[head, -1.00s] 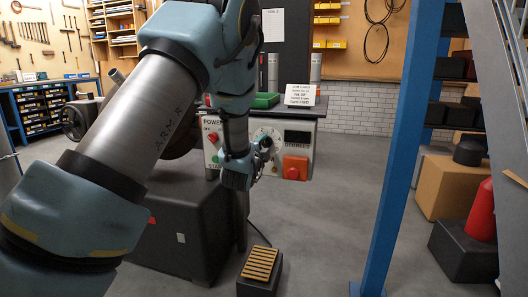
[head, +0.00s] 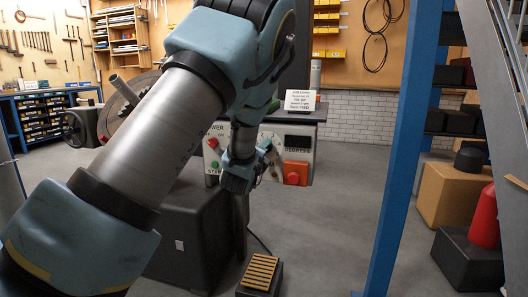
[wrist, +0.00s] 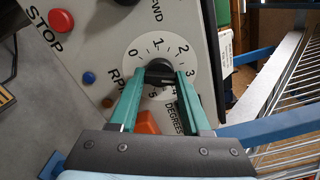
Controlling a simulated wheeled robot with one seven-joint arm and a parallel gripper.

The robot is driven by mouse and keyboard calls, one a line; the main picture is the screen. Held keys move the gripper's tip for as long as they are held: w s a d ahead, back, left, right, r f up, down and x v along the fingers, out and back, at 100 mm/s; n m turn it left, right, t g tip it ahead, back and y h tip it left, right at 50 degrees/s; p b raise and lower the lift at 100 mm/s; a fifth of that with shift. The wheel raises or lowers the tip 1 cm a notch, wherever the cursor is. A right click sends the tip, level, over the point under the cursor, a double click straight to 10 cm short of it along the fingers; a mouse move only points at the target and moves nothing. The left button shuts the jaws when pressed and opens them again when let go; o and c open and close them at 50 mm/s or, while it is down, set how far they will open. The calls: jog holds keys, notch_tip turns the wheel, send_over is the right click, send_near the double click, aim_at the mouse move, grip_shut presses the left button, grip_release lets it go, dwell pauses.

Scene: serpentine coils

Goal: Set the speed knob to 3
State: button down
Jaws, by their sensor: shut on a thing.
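The speed dial is a white round plate (wrist: 135,58) numbered 0 to 5 on a light grey control panel (wrist: 100,50). A dark knob (wrist: 160,63) sits at its centre. My gripper (wrist: 164,76) has its two green fingers on either side of the knob, shut on it. Where the knob's mark points is hidden by the fingers. In the head view my gripper (head: 267,150) is at the front of the panel (head: 300,152) and covers most of the dial.
A red stop button (wrist: 61,20), a blue button (wrist: 88,77) and an orange box with a red button (head: 295,173) flank the dial. A ribbed pedal (head: 260,273) lies on the floor below. A blue post (head: 400,150) stands right, with clear floor between.

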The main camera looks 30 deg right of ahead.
dwell(0.3)
jog(key=shift+c, duration=1.8)
grip_release()
jog(key=v, duration=1)
jog(key=shift+s+a, duration=0.3)
